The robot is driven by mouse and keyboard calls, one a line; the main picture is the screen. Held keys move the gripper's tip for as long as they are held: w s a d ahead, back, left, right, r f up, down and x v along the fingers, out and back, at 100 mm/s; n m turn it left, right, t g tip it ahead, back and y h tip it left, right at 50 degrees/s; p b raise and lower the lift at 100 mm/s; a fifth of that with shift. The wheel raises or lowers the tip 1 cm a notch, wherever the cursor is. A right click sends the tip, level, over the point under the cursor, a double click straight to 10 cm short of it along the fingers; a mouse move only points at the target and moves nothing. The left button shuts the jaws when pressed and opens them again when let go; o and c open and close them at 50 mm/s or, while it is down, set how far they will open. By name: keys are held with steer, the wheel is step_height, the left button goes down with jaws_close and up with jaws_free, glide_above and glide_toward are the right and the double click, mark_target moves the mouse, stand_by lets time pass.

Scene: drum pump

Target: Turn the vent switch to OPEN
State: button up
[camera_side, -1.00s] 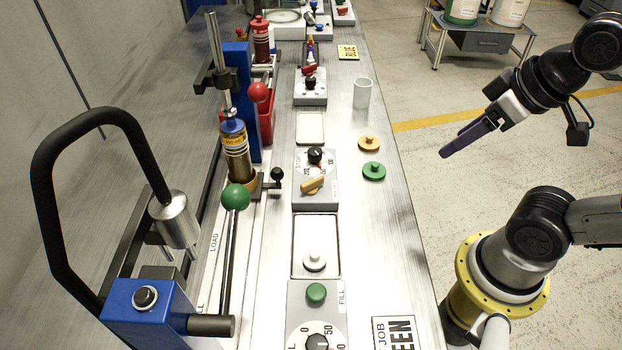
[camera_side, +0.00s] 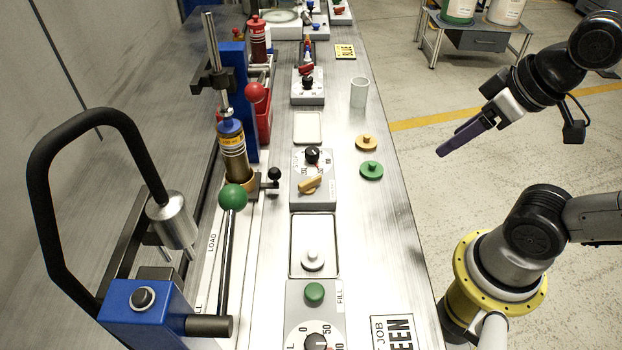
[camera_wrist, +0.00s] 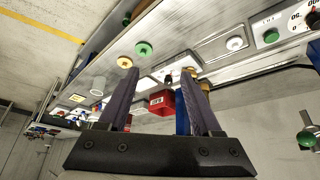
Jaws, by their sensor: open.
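No label reading VENT is legible, so I cannot tell for sure which control is the vent switch. One candidate is an orange turn handle (camera_side: 312,184) on a grey panel in the side view, lying slantwise below a black knob (camera_side: 312,156) with a dial. Another is a red handle (camera_side: 306,69) on a white box farther back, with a black knob below it. My gripper (camera_side: 443,152) is open and empty, held in the air right of the bench and apart from every control. In the wrist view its two purple fingers (camera_wrist: 159,76) stand apart with nothing between them.
The bench also holds a green disc (camera_side: 371,170), a yellow disc (camera_side: 366,142), a white cup (camera_side: 359,92) and a tray with a white knob (camera_side: 312,260). A tall press with a green ball lever (camera_side: 232,197) stands left of the panels. The bench's right strip is mostly clear.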

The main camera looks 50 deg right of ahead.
steer(key=shift+c, duration=1.2)
steer(key=shift+s+f, duration=0.1)
steer(key=shift+s, duration=0.1)
steer(key=shift+c, duration=1.1)
steer(key=r, duration=0.1)
steer(key=w+r+m, duration=0.1)
steer(key=r, duration=0.1)
steer(key=shift+a, duration=0.15)
steer(key=c, duration=0.5)
steer(key=shift+m+g, duration=0.3)
steer(key=shift+g, duration=0.3)
steer(key=w+r, duration=0.2)
steer(key=w, duration=0.1)
steer(key=shift+w+a+r, duration=0.1)
steer(key=shift+a+r, duration=0.15)
steer(key=shift+r, duration=0.15)
jaws_close()
steer(key=w+a+r+g, duration=0.2)
steer(key=w+g, duration=0.1)
steer(key=w, duration=0.7)
steer(key=w+a+f+g, duration=0.2)
steer(key=w+f, duration=0.4)
steer(key=f, duration=0.1)
steer(key=w+a+f+g, duration=0.2)
steer(key=w+a+f, duration=0.1)
steer(key=w+f, duration=0.4)
steer(key=shift+a+f, duration=0.3)
steer(key=shift+w, duration=0.1)
